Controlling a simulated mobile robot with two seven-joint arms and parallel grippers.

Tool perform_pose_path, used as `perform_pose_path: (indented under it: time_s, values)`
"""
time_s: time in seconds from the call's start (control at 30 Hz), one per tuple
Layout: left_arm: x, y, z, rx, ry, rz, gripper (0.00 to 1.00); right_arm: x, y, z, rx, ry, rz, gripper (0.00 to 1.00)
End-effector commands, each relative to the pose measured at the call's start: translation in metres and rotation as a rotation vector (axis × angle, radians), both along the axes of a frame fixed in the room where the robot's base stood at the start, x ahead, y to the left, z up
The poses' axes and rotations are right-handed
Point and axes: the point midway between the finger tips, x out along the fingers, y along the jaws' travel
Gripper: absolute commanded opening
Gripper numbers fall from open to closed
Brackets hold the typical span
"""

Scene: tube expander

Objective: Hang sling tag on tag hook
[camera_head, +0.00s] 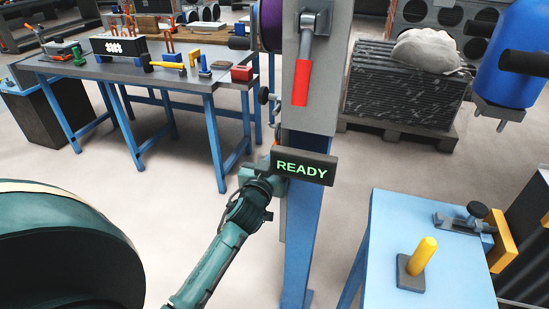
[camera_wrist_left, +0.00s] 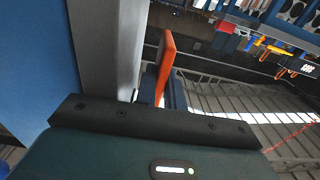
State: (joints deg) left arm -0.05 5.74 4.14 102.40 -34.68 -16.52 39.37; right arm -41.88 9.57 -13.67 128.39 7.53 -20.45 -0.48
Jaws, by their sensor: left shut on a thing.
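My left gripper (camera_head: 264,172) is at the side of the machine's column, partly hidden behind the READY sign. In the left wrist view an orange flat tag (camera_wrist_left: 165,65), seen nearly edge-on, stands between the dark fingers, and the gripper is shut on it. It is close beside the pale column face (camera_wrist_left: 105,45); I cannot tell whether they touch. In the head view the tag is mostly hidden by the sign and gripper. I cannot make out the tag hook for certain in either view. My right gripper is not in view.
The READY sign (camera_head: 303,167) juts out close to the left gripper. A lever with a red handle (camera_head: 302,82) hangs above it. A blue-legged workbench (camera_head: 150,72) with tools stands back left. A light-blue table (camera_head: 395,210) with a yellow peg (camera_head: 422,256) is at right.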

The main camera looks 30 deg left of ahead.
Motion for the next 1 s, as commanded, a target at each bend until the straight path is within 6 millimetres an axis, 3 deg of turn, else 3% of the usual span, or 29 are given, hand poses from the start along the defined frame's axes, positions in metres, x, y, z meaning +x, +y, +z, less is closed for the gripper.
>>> perform_pose_path:
  time_s: [0.43,0.47,0.77,1.0]
  values:
    - [0.0000,0.0001,0.0002,0.000,0.000,0.000,0.00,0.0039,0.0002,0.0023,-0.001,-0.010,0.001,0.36]
    - [0.0000,0.0001,0.0002,0.000,0.000,0.000,0.11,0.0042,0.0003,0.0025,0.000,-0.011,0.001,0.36]
    - [0.0000,0.0000,0.0001,0.000,0.000,0.000,0.36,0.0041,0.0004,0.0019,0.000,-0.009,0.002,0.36]
    - [-0.0003,-0.0011,-0.0003,0.000,0.000,-0.002,0.36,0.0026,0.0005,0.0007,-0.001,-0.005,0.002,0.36]
